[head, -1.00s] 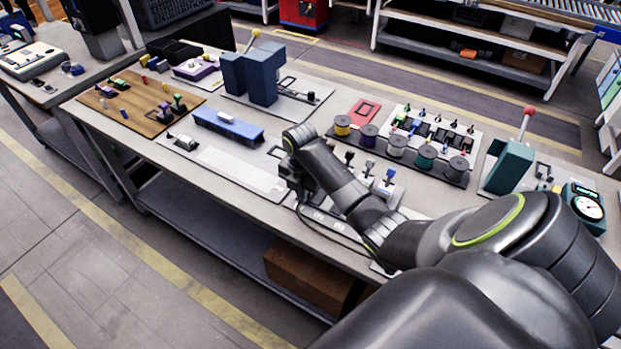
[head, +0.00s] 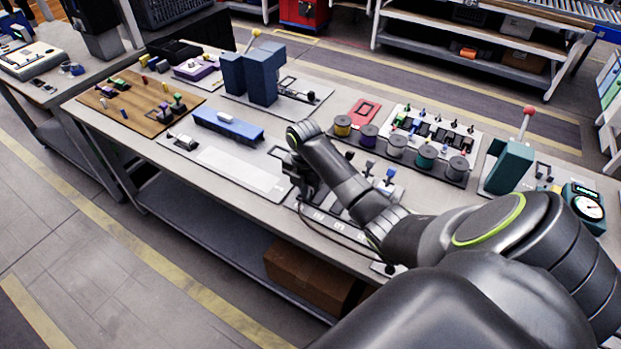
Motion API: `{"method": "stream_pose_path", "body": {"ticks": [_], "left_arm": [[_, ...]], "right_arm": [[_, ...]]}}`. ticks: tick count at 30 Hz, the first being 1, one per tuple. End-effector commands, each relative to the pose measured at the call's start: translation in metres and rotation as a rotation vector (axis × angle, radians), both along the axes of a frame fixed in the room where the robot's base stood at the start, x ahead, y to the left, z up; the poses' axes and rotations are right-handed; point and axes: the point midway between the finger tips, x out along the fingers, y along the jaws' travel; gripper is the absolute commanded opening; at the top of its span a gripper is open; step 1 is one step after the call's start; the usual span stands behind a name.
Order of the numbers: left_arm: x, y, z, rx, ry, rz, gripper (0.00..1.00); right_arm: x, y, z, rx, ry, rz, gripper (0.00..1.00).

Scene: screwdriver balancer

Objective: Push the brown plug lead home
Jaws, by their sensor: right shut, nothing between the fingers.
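My right gripper (head: 303,188) points down at the left end of a grey socket panel (head: 318,214) with white markings. It is shut and small in the view, partly hidden by my own wrist. Plugs stand at the panel's back edge, one with a dark top (head: 369,161) and one with a blue top (head: 389,177). A dark lead (head: 335,236) curves along the panel's front edge. I cannot make out the brown plug; my right arm covers much of the panel. Whether the gripper touches a plug cannot be told. My left gripper is not in view.
Behind the panel stands a rack of thread-like spools (head: 397,146). A blue bar-shaped part (head: 228,124) lies on a plate to the left. A green press (head: 509,166) and a round gauge (head: 588,207) stand at the right. The white plate strip (head: 240,168) is clear.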

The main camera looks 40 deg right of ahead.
Motion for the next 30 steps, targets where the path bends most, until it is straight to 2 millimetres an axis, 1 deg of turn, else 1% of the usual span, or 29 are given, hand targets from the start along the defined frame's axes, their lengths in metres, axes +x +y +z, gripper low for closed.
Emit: {"method": "stream_pose_path", "body": {"ticks": [23,30], "left_arm": [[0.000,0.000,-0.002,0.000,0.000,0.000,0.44],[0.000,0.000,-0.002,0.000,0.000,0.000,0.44]], "right_arm": [[0.006,-0.015,0.000,0.000,0.000,0.001,0.00],[0.006,-0.015,0.000,0.000,0.000,0.001,0.00]]}}
